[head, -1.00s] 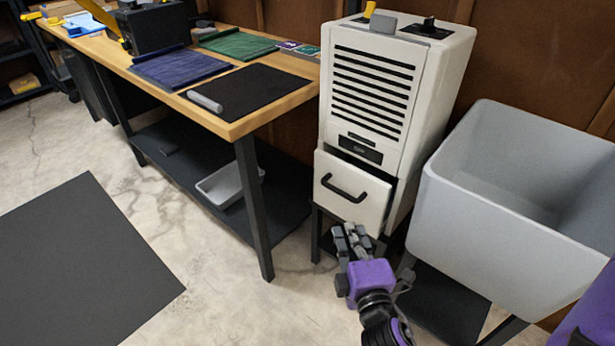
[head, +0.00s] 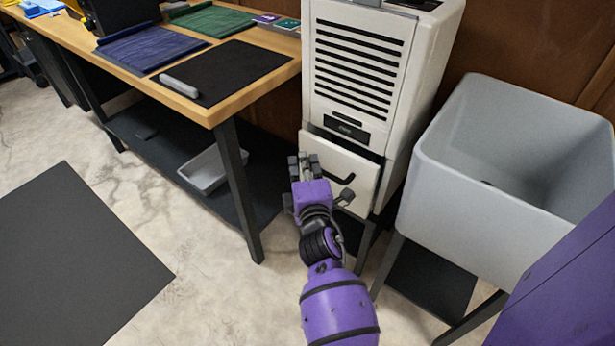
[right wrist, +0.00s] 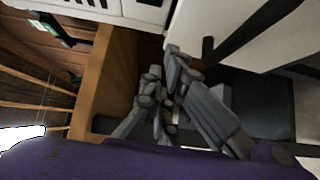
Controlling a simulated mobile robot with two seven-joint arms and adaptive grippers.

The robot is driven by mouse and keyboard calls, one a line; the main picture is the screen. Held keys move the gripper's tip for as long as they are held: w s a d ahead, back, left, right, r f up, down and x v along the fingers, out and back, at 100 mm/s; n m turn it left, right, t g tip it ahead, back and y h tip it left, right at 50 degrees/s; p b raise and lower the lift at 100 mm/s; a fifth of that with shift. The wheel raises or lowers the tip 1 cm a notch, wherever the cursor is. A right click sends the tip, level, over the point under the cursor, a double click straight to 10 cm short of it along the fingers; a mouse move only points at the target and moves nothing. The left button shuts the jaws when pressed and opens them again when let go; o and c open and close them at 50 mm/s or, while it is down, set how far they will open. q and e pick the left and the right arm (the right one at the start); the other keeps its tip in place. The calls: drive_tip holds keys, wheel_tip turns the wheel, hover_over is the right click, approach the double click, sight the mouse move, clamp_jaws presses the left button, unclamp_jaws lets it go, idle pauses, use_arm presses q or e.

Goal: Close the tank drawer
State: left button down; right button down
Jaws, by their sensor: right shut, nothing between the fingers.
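The tank drawer (head: 361,183) is the cream front with a black bar handle low on the cream dehumidifier-like cabinet (head: 359,75). It stands out from the cabinet, with a dark gap above it. My right gripper (head: 303,161) is shut and empty. In the right wrist view the right gripper's fingers (right wrist: 172,75) are beside a cream panel with a dark bar, likely the drawer front (right wrist: 235,30). My left gripper is not in view.
A wooden workbench (head: 225,112) with mats stands left of the cabinet. A grey tray (head: 208,168) is on its lower shelf. A grey basin (head: 480,175) on legs stands close at the right. The concrete floor in front is open, with a dark mat (head: 80,250).

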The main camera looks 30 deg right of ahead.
sight(320, 148)
drive_tip(key=shift+w+d, duration=0.35)
drive_tip(key=shift+d, duration=0.6)
drive_tip(key=shift+w+d, duration=0.3)
drive_tip(key=shift+d, duration=0.6)
drive_tip(key=shift+w+d, duration=0.3)
drive_tip(key=shift+d, duration=0.35)
drive_tip(key=shift+w+d, duration=0.25)
drive_tip(key=shift+d, duration=0.4)
drive_tip(key=shift+s+a, duration=0.1)
